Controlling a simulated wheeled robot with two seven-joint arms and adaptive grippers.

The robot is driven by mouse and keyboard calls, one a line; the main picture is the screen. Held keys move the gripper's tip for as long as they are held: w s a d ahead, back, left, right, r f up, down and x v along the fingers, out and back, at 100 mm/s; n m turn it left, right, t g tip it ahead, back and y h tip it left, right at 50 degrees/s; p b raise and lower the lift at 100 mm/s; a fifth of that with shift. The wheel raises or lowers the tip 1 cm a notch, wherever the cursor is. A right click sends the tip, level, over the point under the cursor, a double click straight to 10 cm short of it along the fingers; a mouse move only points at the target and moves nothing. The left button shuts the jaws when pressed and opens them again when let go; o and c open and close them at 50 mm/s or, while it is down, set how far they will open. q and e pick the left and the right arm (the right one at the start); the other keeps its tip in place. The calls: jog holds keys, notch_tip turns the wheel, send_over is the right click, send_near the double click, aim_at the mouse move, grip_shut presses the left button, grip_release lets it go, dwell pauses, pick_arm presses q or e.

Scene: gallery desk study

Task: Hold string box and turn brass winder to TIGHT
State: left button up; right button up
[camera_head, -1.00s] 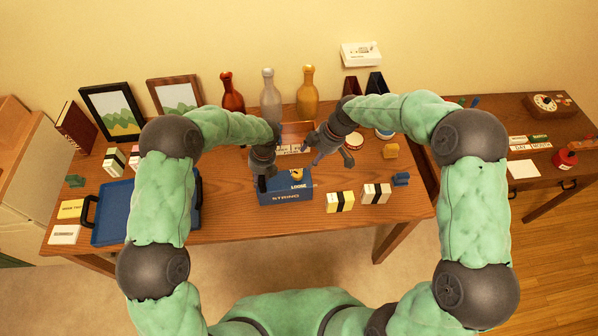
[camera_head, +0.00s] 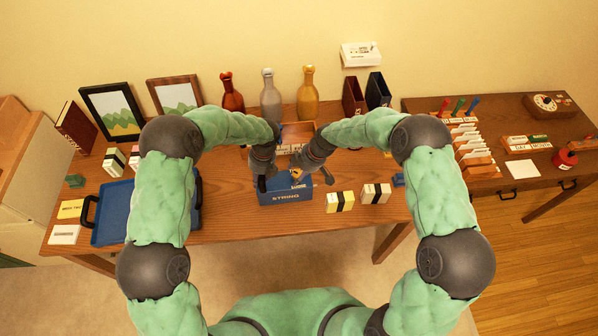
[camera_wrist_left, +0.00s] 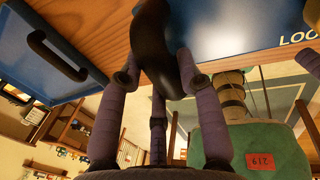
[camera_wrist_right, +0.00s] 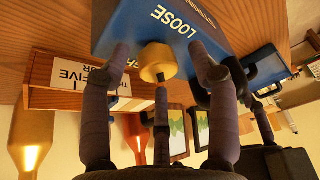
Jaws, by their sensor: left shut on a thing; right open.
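The blue string box (camera_head: 286,197), marked STRING on its front, sits near the desk's front edge. My left gripper (camera_head: 265,178) is at its left end, shut on the box's dark curved handle (camera_wrist_left: 155,45). The brass winder (camera_head: 297,174) is on the box's top and shows as a round brass knob (camera_wrist_right: 157,62) in the right wrist view, beside the word LOOSE. My right gripper (camera_wrist_right: 162,75) is open, its fingers spread around the winder with gaps visible. I cannot read a TIGHT mark or tell which way the winder points.
Two banded card blocks (camera_head: 340,202) (camera_head: 375,193) lie right of the box. A blue tray (camera_head: 114,214) is at the left. A wooden box (camera_head: 297,133) stands behind, with bottles (camera_head: 270,95) at the back. A side desk (camera_head: 510,185) is at the right.

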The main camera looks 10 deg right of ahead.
jog(key=c, duration=1.1)
jog(key=shift+a+m, duration=0.1)
jog(key=shift+m, duration=0.2)
jog(key=shift+s+a+m+t+h, duration=0.15)
jog(key=shift+m+t, duration=0.2)
jog(key=shift+m, duration=0.5)
jog(key=shift+m+t+h, duration=0.15)
jog(key=shift+m+t, duration=0.2)
jog(key=shift+m, duration=0.5)
jog(key=shift+a+r+m+t+h, duration=0.1)
jog(key=shift+m+t+h, duration=0.3)
jog(key=shift+m, duration=0.85)
jog(key=shift+m+t+h, duration=0.3)
jog(key=shift+m+h, duration=0.1)
jog(key=shift+m, duration=1.25)
jog(key=o, duration=1)
jog(key=shift+o, duration=0.5)
